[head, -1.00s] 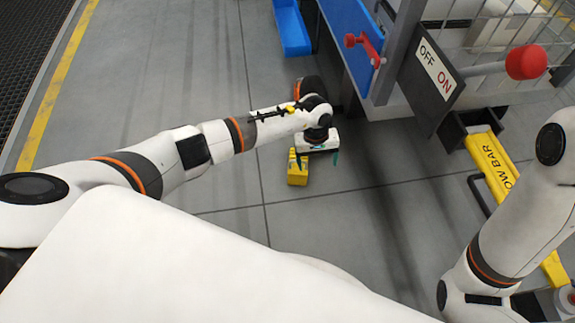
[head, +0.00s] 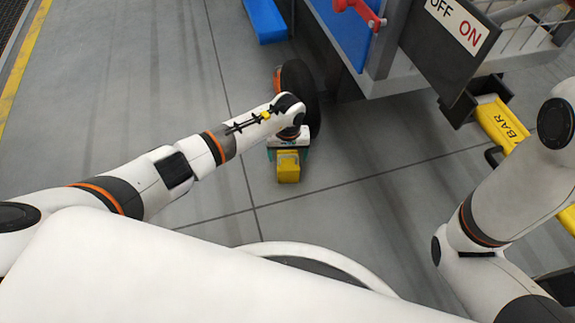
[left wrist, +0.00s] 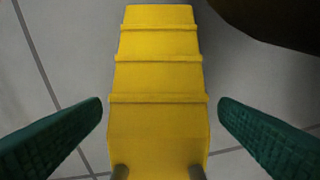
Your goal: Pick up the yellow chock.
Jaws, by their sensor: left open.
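The yellow chock (head: 288,169) stands on the grey floor, just below my left gripper (head: 288,154) in the head view. In the left wrist view the chock (left wrist: 158,80) fills the middle, with ridges across its face and two grey posts at the bottom edge. My left gripper (left wrist: 160,118) is open, with one green finger on each side of the chock. A gap shows between each finger and the chock. My right arm shows at the right of the head view, but its gripper is out of view.
A dark wheel (head: 300,95) stands close behind the chock, below a cart with a blue panel (head: 345,35). A blue tray (head: 265,20) lies farther back. A yellow tow bar (head: 503,122) is at the right. The floor left of the chock is clear.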

